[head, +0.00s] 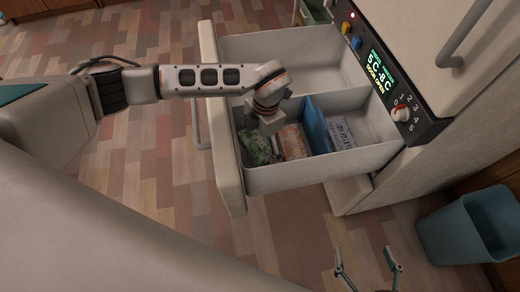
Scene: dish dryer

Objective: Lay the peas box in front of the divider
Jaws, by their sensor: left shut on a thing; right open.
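My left gripper (270,124) reaches down into the open drawer's near compartment and is shut on a green printed pack (255,149), which looks like the peas box. Its fingertips and grip point are mostly hidden by the gripper body. An orange and white pack (293,142) lies beside it, against the blue divider (317,126). The divider stands upright across the compartment. My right gripper (366,268) is open and empty, low in the picture and outside the drawer.
A white pack with blue print (341,133) lies beyond the divider. The drawer's front panel (223,130) and side walls surround the packs. The other drawer compartment (290,50) looks empty. A control panel (385,80) is at right, and a blue bin (465,228) stands on the floor.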

